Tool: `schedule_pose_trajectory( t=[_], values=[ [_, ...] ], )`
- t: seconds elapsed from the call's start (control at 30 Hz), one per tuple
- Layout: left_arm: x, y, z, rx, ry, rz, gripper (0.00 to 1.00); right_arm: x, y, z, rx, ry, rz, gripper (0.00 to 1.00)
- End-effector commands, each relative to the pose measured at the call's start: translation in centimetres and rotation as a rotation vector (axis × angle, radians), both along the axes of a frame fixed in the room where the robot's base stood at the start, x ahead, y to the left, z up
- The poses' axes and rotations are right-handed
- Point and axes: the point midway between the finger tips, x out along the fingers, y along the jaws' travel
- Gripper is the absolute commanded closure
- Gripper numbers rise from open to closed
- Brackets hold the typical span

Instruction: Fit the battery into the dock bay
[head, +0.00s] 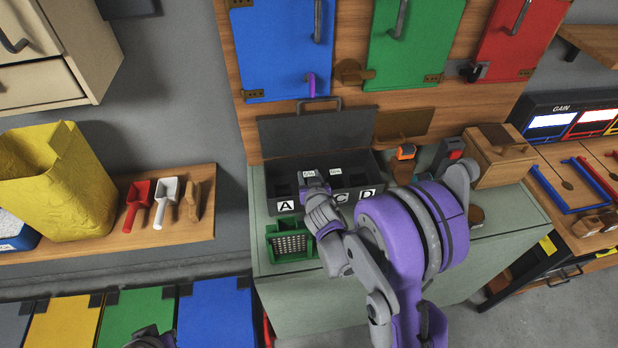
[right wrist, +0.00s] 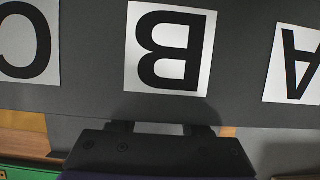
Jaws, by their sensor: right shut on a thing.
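The black dock (head: 262,188) stands on the green-grey cabinet with its lid (head: 315,130) raised; white letter plates A, C and D show on its front. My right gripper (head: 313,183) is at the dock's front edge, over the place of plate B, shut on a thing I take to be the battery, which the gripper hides. In the right wrist view plate B (right wrist: 168,48) is upside down straight ahead, between plates C and A. Two small white labels show inside the dock, behind my gripper. A dark part of my left arm shows at the bottom edge; its fingers cannot be made out.
A green perforated holder (head: 290,243) stands in front of the dock at left. A wooden box (head: 497,157) and an orange-and-black tool (head: 405,152) are to its right. Blue, green and red doors hang on the board above. My right arm covers much of the cabinet top.

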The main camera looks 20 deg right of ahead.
Motion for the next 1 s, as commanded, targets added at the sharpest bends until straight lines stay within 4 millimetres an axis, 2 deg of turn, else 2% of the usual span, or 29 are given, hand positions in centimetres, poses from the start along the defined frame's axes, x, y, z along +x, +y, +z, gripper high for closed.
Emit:
schedule_pose_trajectory(
  t=[0.37,0.4,0.57,0.93,1.0],
  values=[
    [-0.09,0.0,-0.33,0.0,0.002,0.0,1.0,-0.04,0.01,-0.48,0.0,0.0,0.0,1.0],
    [-0.11,0.0,-0.38,0.0,0.002,0.0,1.0,-0.03,0.01,-0.55,0.001,0.0,0.0,0.51],
    [-0.08,0.0,-0.28,0.0,0.002,0.0,1.0,-0.01,0.01,-0.43,0.001,0.0,0.0,0.23],
    [0.06,0.0,0.21,0.0,-0.001,0.0,1.0,0.0,0.01,0.17,0.001,-0.001,0.0,0.23],
    [0.0,0.0,0.01,0.0,0.0,0.0,1.0,-0.79,0.24,0.29,0.001,0.0,0.001,0.23]
  ],
)
